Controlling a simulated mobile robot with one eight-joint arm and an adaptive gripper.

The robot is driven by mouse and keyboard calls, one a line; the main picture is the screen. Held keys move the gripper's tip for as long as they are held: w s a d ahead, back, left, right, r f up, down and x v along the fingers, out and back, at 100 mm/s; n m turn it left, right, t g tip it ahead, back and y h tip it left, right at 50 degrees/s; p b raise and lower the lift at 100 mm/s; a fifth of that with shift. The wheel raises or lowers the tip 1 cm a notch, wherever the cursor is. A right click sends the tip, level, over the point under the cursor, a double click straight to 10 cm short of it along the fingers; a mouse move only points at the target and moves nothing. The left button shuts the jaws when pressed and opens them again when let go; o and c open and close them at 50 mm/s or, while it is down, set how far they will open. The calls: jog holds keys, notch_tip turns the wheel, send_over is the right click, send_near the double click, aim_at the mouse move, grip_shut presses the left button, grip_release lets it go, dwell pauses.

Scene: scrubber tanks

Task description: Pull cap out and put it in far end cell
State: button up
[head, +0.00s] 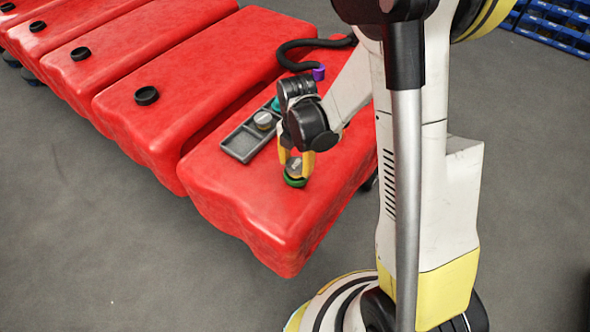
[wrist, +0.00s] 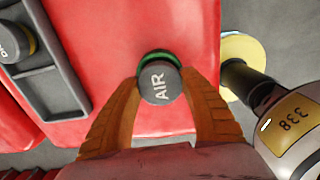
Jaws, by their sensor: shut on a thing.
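My gripper (head: 296,163) is over the near end of the front red tank (head: 255,200), pointing down. Its two yellow-orange fingers are shut on a round grey cap marked AIR (wrist: 159,87). A green ring (head: 294,181) shows around the cap's lower edge; I cannot tell whether the cap is seated or lifted clear. A grey tray with cells (head: 225,151) lies on the tank, left of my gripper. Its near end cell is empty. A cap with a yellow ring (head: 264,121) is in the cell behind it. A teal item shows farther back, where my arm partly hides the tray.
A black hose (head: 290,50) with a purple end (head: 318,73) lies at the back of the tank. More red tanks with black caps (head: 147,95) stand to the left. Blue bins (head: 555,25) are at the far right. Grey floor in front is clear.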

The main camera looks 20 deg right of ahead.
aim_at(296, 164)
jog(key=shift+r+p, duration=1.75)
jog(key=shift+r, duration=0.75)
